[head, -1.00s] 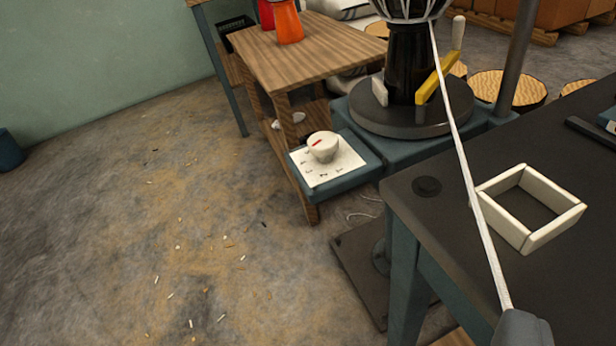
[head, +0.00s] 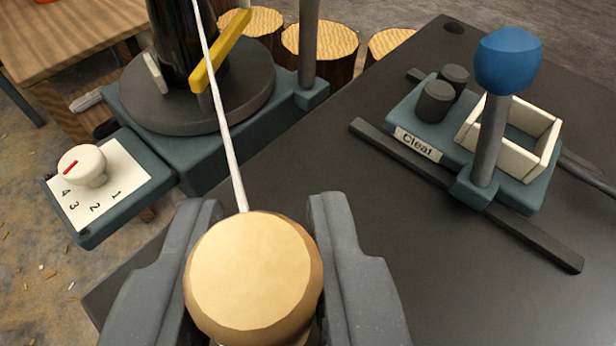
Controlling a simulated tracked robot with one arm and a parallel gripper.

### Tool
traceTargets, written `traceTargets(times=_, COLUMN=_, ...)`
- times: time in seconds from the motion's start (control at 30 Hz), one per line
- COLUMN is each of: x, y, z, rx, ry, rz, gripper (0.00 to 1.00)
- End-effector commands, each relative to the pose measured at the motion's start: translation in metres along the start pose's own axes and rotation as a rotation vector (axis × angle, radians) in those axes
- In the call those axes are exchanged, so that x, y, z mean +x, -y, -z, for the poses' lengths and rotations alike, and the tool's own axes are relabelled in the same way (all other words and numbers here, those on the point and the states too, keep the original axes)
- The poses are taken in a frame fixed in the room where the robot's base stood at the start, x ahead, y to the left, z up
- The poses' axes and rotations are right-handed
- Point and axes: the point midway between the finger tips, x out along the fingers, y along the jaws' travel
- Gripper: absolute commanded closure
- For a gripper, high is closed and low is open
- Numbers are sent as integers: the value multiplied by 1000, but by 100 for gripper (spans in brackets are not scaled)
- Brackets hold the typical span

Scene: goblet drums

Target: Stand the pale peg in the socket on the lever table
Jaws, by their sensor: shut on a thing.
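My gripper (head: 255,270) is shut on a round wooden piece with a pale flat end, seemingly the pale peg (head: 253,262). Its end faces the camera and hides its lower part. A white cord (head: 222,120) runs from the drum to behind it. They are in front of the dark lever table (head: 330,195); the height above it is unclear. A lever with a blue knob (head: 508,62) stands upright on the right.
A dark rail (head: 465,195) crosses the table. At left are a drum on a round base (head: 200,90), a yellow handle (head: 222,50) and a numbered dial (head: 82,165).

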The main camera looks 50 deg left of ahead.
Motion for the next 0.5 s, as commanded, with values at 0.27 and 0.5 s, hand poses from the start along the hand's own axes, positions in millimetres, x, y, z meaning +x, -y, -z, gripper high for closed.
traceTargets(times=0.27, x=11, y=-2, z=-4, rx=1, ry=0, rz=0, gripper=100)
traceTargets(times=0.5, x=22, y=-2, z=-30, rx=0, ry=0, rz=0, gripper=100)
